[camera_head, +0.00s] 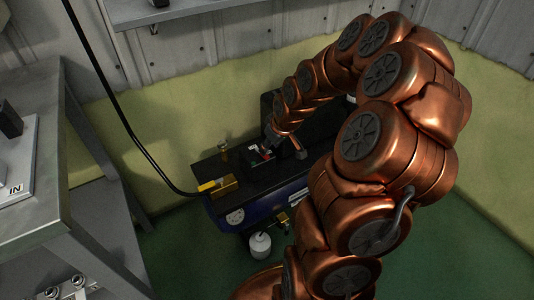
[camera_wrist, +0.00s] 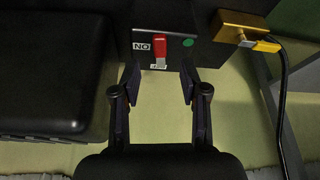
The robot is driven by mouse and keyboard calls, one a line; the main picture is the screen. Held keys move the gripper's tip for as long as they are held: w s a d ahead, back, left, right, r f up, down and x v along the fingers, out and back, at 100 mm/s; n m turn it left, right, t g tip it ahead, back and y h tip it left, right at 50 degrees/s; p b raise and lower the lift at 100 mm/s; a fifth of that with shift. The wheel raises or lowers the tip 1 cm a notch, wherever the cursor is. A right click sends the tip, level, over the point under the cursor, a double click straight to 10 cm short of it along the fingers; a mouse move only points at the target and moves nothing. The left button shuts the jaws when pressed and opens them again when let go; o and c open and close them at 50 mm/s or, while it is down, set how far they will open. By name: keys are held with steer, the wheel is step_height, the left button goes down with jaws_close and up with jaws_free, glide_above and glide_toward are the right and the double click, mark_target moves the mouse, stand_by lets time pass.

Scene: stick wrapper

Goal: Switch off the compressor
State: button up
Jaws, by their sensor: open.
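The compressor has a dark blue tank (camera_head: 235,220) and a black top, and stands low by the wall in the head view. Its black switch box (camera_wrist: 205,55) fills the top middle of the wrist view. On it is a red lever (camera_wrist: 158,53) beside a white ON label (camera_wrist: 141,46), which appears upside down, and a green dot (camera_wrist: 188,41). A second label by the lever's tip is partly hidden and unreadable. My gripper (camera_wrist: 159,83) is open, its fingertips on either side of and just short of the lever's tip, nothing between them. In the head view my gripper (camera_head: 291,146) is at the box.
A brass fitting with a yellow handle (camera_head: 208,186) and black hose sits on the compressor's left end. A large black housing (camera_wrist: 50,75) lies close left of my gripper in the wrist view.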

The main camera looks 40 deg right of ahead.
mark_target(266, 156)
steer(key=b+x, duration=0.1)
steer(key=x, duration=0.3)
steer(key=shift+w+f, duration=0.1)
steer(key=shift+f, duration=0.3)
jaws_close()
